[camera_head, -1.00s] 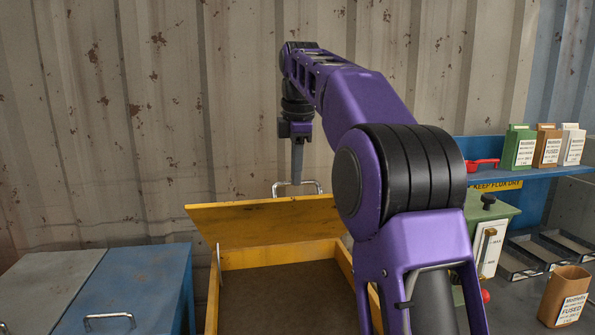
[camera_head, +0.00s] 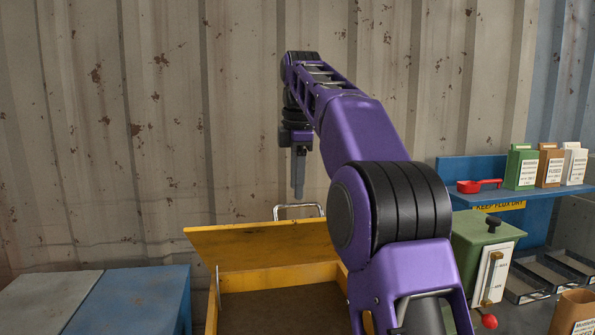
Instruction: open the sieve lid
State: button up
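The yellow sieve lid (camera_head: 255,246) stands raised and tilted back at the rear of the yellow sieve box (camera_head: 213,304). The box's brown inside shows below it. The lid's metal handle (camera_head: 283,212) sticks up at its top edge. My gripper (camera_head: 298,193) hangs pointing down just above the handle, apart from it in the picture. Its fingers appear as one narrow grey shape, so their opening cannot be made out. Nothing shows held in it. My purple arm covers the right part of the lid and box.
A blue and grey cabinet (camera_head: 130,300) stands at the left. At the right are a green machine (camera_head: 478,243) with a red knob, a blue shelf (camera_head: 480,198) with several cartons and a red scoop (camera_head: 478,186), and dark trays (camera_head: 545,270). A corrugated wall is behind.

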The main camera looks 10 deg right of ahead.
jog(key=shift+s+r, duration=0.2)
jog(key=shift+r, duration=0.65)
jog(key=shift+s+r, duration=0.15)
jog(key=shift+r, duration=0.7)
